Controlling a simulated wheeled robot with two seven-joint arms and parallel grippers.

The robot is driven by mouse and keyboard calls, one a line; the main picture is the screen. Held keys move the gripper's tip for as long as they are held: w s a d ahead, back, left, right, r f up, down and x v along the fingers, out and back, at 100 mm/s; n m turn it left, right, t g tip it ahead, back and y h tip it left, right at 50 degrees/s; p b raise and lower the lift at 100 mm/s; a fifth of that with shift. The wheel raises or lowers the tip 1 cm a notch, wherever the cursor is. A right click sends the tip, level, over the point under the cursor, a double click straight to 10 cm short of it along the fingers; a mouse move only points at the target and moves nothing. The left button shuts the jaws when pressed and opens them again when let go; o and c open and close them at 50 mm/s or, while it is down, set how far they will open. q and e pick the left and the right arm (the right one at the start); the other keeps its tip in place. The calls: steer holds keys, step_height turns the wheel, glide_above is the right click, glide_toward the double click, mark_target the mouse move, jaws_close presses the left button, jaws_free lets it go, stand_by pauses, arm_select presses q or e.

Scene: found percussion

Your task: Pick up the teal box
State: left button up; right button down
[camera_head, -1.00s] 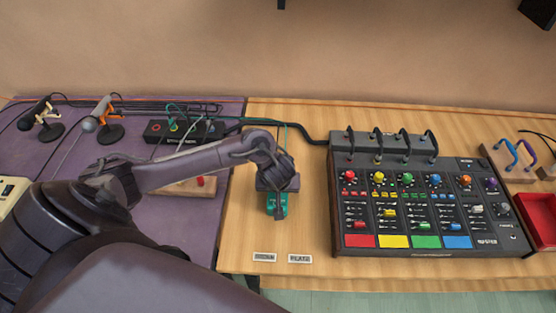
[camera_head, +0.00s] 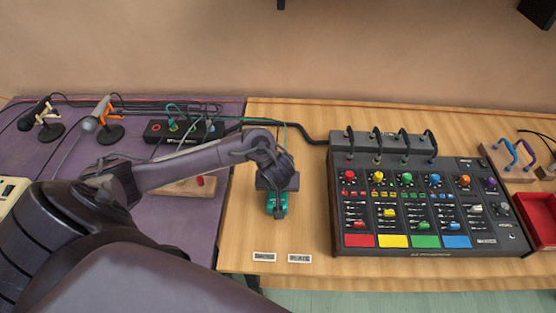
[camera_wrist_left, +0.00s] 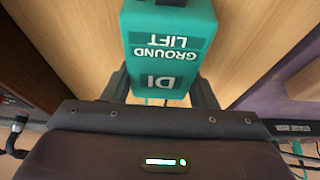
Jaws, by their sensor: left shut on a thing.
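The teal box (camera_wrist_left: 168,50) fills the top middle of the left wrist view, its printed lettering upside down there. In the head view the teal box (camera_head: 277,209) shows on the wooden table, left of the mixer, partly hidden by my left gripper. My left gripper (camera_head: 277,196) is over it from above. In the left wrist view its fingers lie on both sides of the box, shut on it. I cannot tell whether the box touches the table. My right gripper is not in view.
The mixer (camera_head: 425,210) with coloured knobs and faders stands to the right. Two small labels (camera_head: 264,257) lie near the table's front edge. On the purple cloth (camera_head: 60,160) stand microphones (camera_head: 108,125) and a black box with cables (camera_head: 170,131). A red tray (camera_head: 540,215) is far right.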

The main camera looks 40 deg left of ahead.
arm_select(q)
step_height(320, 180, up, 10)
steer(key=p, duration=0.5)
steer(key=shift+w, duration=0.1)
step_height(320, 180, up, 10)
steer(key=p, duration=0.9)
steer(key=shift+f, duration=0.25)
steer(key=shift+f+b, duration=5.95)
steer(key=shift+f, duration=3.6)
